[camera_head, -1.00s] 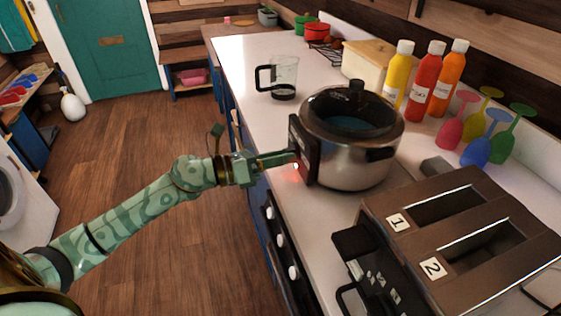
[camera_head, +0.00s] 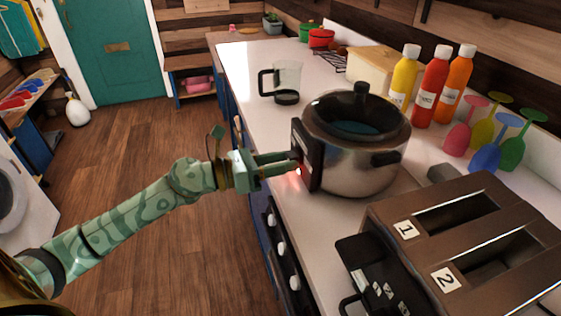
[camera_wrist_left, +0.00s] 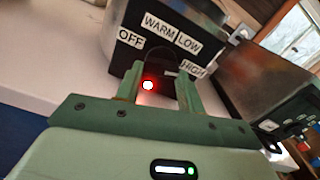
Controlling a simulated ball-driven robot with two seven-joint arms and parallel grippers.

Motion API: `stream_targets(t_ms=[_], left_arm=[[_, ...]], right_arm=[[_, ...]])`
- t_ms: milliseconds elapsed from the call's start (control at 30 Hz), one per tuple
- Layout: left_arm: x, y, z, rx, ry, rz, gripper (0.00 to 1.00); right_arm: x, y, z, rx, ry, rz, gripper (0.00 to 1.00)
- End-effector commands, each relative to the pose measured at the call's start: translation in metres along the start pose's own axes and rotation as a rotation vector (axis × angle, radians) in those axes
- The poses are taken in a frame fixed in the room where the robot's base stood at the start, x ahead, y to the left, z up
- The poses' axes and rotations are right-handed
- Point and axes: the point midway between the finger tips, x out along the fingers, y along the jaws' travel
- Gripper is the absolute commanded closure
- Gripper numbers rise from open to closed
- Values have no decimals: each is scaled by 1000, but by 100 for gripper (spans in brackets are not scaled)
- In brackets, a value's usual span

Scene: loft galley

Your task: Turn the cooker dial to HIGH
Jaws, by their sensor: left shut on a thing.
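The cooker (camera_head: 362,165) is a steel pot with a dark lid, standing on the counter. Its dark control panel (camera_head: 309,150) faces my left arm. In the left wrist view the panel (camera_wrist_left: 122,58) carries labels OFF, WARM, LOW and HIGH (camera_wrist_left: 192,69); HIGH is partly covered by a finger. My left gripper (camera_head: 297,163) is at the panel, its two fingers (camera_wrist_left: 158,79) shut on the dark dial (camera_wrist_left: 162,57). I cannot tell where the dial points. A red lamp (camera_wrist_left: 148,85) glows between the fingers. My right gripper is not in view.
A two-slot toaster (camera_head: 450,235) stands near the cooker at the front right. A glass jug (camera_head: 287,80) is behind it on the left. Sauce bottles (camera_head: 430,88) and coloured goblets (camera_head: 485,135) line the wall side. The floor left of the counter is clear.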

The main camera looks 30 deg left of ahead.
Motion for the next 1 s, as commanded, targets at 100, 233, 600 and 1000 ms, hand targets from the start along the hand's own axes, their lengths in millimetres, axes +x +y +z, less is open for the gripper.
stream_targets(t_ms=[100, 233, 600, 1000], left_arm=[[0, 0, -4, -2, 7, 0, 48], [0, 0, -3, -2, 5, 0, 40], [-3, 0, -2, -3, 3, 0, 40], [-88, 0, -2, -6, 6, 4, 40]], right_arm=[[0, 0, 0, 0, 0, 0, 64], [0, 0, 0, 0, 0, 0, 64], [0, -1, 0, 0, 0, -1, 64], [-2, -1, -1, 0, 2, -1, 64]])
